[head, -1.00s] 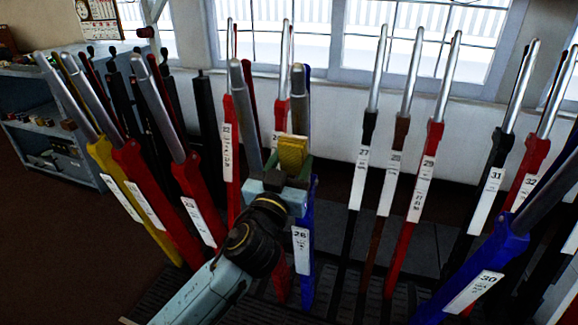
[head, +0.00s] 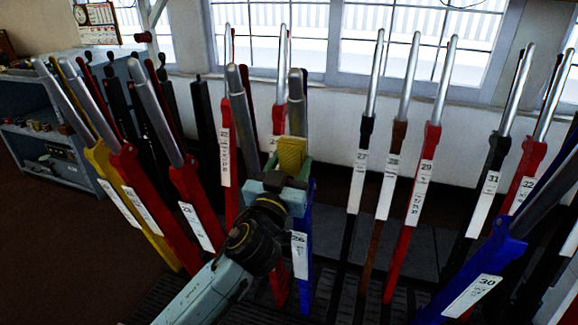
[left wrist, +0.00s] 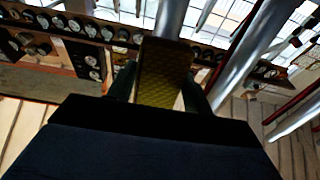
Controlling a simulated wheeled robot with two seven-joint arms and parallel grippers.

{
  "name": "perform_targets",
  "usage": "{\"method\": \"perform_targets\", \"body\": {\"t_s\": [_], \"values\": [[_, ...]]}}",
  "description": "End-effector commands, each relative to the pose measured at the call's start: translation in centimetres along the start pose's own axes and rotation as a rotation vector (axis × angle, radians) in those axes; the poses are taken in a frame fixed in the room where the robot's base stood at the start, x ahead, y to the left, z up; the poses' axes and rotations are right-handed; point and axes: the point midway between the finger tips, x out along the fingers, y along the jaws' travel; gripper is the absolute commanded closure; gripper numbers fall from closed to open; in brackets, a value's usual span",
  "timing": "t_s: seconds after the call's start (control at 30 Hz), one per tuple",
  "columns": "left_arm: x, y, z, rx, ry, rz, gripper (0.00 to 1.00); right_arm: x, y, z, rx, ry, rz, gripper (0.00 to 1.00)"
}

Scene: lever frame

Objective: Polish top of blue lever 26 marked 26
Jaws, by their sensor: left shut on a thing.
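Blue lever 26 (head: 301,262) stands upright at the middle, with a white plate marked 26 and a bare silver handle (head: 297,108) on top. My left gripper (head: 288,172) is in front of this lever and hides its middle part. It is shut on a yellow pad (head: 292,153), which overlaps the lower part of the silver handle in the head view. In the left wrist view the textured yellow pad (left wrist: 160,82) sits between the fingers, with a silver handle (left wrist: 171,18) just beyond it. I cannot tell whether the pad touches the handle. My right gripper is out of view.
A red lever with a silver handle (head: 242,112) stands close on the left. Levers 27 (head: 357,180), 28 (head: 388,185) and 29 (head: 420,190) stand to the right, past a gap. Blue lever 30 (head: 480,285) leans in at the right front. Shelves (head: 50,140) stand at far left.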

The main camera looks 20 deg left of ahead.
Motion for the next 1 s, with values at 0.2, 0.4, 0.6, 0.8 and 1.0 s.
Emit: {"method": "perform_targets", "body": {"t_s": [0.2, 0.4, 0.6, 0.8, 1.0], "values": [[0.5, 0.0, -0.1, -0.001, 0.002, 0.001, 0.68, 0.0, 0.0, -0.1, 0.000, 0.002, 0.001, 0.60], [0.9, 0.0, -0.1, -0.003, 0.001, 0.001, 0.68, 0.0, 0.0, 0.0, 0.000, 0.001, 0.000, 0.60], [0.8, 0.0, -0.6, -0.003, 0.001, 0.001, 0.68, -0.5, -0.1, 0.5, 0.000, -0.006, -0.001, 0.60], [0.8, 0.0, -2.4, -0.003, 0.001, -0.001, 0.68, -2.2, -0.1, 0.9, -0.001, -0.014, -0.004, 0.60], [0.7, 0.0, -3.8, -0.004, 0.001, 0.000, 0.68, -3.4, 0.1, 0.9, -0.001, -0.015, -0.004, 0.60]]}}
